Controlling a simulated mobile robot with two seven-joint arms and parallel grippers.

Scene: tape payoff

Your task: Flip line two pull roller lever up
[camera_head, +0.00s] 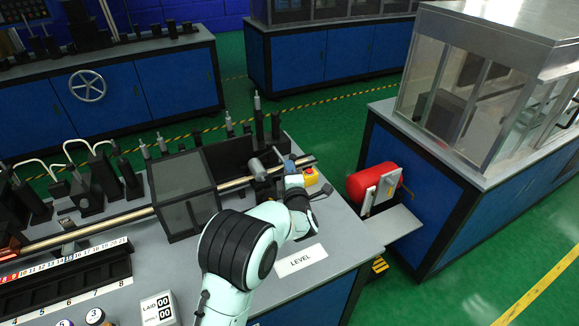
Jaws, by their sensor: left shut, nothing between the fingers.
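My left arm reaches up from the bottom middle. My left gripper (287,164) is shut and empty at the pull roller unit, near the right end of the bench. The unit has a dark block with a grey cylinder (257,168) just left of the gripper. A long metal rod (238,183) passes through there. I cannot make out the lever clearly; the gripper and wrist cover part of this spot, and I cannot tell whether they touch it. My right gripper is not in view.
A yellow box with a red button (310,177) stands close right of my gripper. A dark clear-sided box (186,197) stands left of my arm. A red cylinder (373,181) sits beyond the bench's right end. The bench top around the LEVEL label (301,260) is clear.

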